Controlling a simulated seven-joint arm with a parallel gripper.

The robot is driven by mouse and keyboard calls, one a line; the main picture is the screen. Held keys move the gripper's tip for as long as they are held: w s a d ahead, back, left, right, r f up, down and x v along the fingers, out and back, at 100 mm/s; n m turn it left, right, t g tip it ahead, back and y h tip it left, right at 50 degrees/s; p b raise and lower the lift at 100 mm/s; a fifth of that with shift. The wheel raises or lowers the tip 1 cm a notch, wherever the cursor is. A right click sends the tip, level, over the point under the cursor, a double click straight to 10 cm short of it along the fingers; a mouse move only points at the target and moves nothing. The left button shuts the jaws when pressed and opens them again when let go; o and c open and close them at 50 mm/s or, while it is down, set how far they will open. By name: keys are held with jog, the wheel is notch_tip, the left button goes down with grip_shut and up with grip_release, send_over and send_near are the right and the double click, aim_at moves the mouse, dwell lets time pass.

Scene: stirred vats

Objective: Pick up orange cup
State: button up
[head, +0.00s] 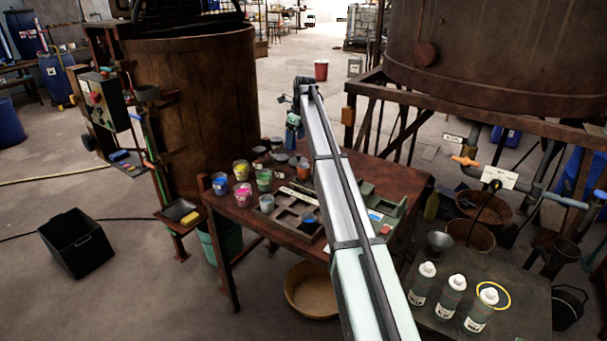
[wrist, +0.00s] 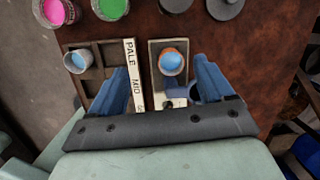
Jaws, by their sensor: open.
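In the head view the orange cup (head: 303,171) appears to be the small one near the table's far edge, beside my arm. My gripper (wrist: 161,66) is open and empty, its two blue fingers apart. In the wrist view the cup lies between the fingertips, with no visible contact. In the head view my gripper (head: 294,132) hangs above the table's far side. The height gap to the cup is hard to tell.
A compartment tray (wrist: 90,42) with a white cup (wrist: 76,62) of blue paint lies left of the strip. Pink (head: 243,195), green (head: 264,181) and yellow (head: 241,171) paint cups stand further left. Dark round lids (wrist: 224,8) sit behind.

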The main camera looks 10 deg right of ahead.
jog(key=m, duration=0.1)
send_near(304, 166)
jog(key=shift+g, duration=0.3)
jog(key=shift+s+a+f, duration=0.1)
jog(key=shift+a+f, duration=0.25)
jog(key=shift+f, duration=1.1)
jog(key=shift+s+a+f, duration=0.1)
jog(key=shift+a+f, duration=0.2)
jog(key=shift+f, duration=1.15)
jog(key=shift+a+f, duration=0.35)
jog(key=shift+f, duration=1.1)
jog(key=c, duration=1.1)
